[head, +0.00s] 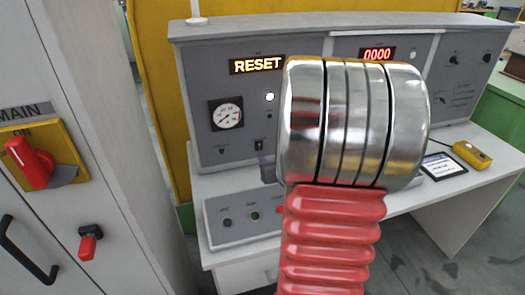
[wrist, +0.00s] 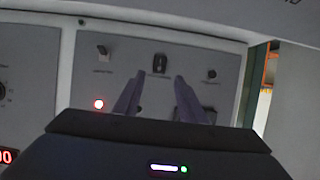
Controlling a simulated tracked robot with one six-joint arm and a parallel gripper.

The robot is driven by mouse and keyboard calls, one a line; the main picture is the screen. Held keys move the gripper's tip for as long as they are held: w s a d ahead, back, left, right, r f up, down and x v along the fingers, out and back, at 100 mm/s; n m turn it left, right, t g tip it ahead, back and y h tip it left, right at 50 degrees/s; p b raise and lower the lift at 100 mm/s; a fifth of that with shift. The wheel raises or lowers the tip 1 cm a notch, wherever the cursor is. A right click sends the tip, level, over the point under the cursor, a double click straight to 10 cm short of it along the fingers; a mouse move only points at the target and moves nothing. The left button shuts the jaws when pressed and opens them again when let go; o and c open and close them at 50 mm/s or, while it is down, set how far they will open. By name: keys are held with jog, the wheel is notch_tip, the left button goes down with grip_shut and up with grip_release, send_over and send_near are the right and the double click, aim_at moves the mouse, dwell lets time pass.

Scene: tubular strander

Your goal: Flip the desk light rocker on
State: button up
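A small black rocker (wrist: 160,62) sits on the grey desk panel in the wrist view, between and just beyond my fingertips. Its label is too blurred to read. What looks like the same rocker (head: 259,145) shows in the head view, below the lamps and left of my arm. My gripper (wrist: 157,78) has its two dark fingers apart with nothing between them. Its tips point at the panel around the rocker; I cannot tell whether they touch it. In the head view my metal wrist and red sleeve hide most of the gripper.
A button box (head: 241,216) stands below on the desk. A cabinet with a red main switch (head: 32,165) is at left.

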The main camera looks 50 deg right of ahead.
aim_at(260, 149)
jog(key=shift+x, duration=5.6)
jog(key=shift+c, duration=0.5)
grip_shut()
